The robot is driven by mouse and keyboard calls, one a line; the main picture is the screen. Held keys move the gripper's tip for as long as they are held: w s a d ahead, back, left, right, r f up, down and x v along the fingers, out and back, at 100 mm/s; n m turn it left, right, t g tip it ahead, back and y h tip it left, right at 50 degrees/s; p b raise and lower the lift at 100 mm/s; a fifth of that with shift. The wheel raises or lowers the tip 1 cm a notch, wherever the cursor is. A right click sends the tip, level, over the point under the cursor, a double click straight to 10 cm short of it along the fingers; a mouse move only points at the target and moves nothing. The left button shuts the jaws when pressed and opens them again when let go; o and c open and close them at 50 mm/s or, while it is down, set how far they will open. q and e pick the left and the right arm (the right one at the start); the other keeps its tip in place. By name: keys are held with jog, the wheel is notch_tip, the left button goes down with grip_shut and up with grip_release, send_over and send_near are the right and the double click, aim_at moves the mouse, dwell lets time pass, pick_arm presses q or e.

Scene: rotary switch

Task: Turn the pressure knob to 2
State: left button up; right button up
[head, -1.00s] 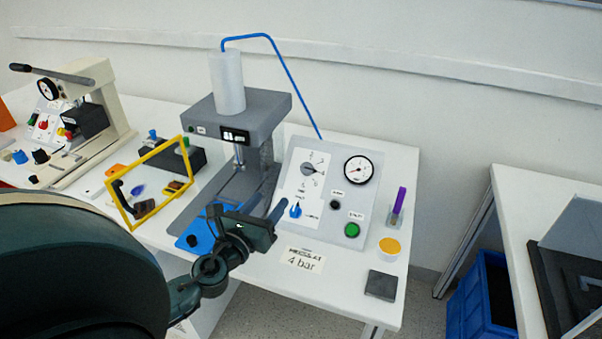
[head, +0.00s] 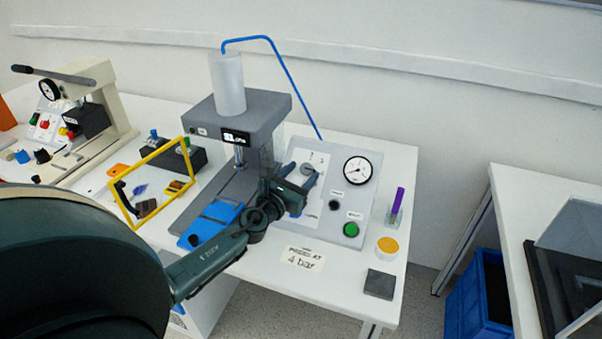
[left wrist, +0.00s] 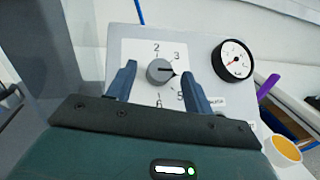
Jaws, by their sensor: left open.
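The grey pressure knob (left wrist: 159,71) sits on a white dial plate (left wrist: 127,48) with printed numbers; 2, 3, 5 and 6 are readable. Its dark pointer points right, between 3 and 5. In the head view the knob (head: 306,169) is partly covered by my gripper. My left gripper (left wrist: 172,66) is open, with one blue-grey finger on each side of the knob and gaps visible between. It also shows in front of the panel in the head view (head: 294,181). A round gauge (head: 357,170) is right of the knob. My right gripper is not in view.
A grey press (head: 240,117) stands left of the panel (head: 335,226). A green button (head: 351,230) and black button (head: 335,205) are on the panel. A yellow frame (head: 125,205) is farther left. A purple-handled item (head: 398,200) and yellow-topped cup (head: 387,246) stand right.

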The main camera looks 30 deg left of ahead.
pick_arm(q)
jog(key=shift+w, duration=0.25)
jog(key=shift+c, duration=0.5)
jog(key=c, duration=0.9)
